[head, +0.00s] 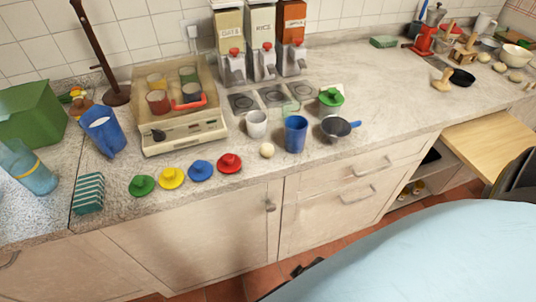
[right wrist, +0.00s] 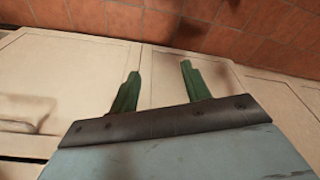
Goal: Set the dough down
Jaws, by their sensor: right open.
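A small pale ball (head: 267,150), which looks like dough, rests on the countertop (head: 330,165) near its front edge. It lies between the white cup and the blue cup, a little in front of them. More pale dough-like lumps (head: 499,67) lie at the far right of the counter. My right gripper (right wrist: 160,68) shows in the right wrist view with its two green fingers apart and nothing between them. Pale cabinet fronts and the tiled floor lie beyond it. No dough shows in that view. My left gripper is not in view.
A white cup (head: 257,124), a blue cup (head: 295,134) and a dark pan (head: 337,129) stand close to the ball. Several coloured lids (head: 201,171) line the front edge. The counter right of the pan is largely clear. A pale wooden board (head: 495,146) juts out at right.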

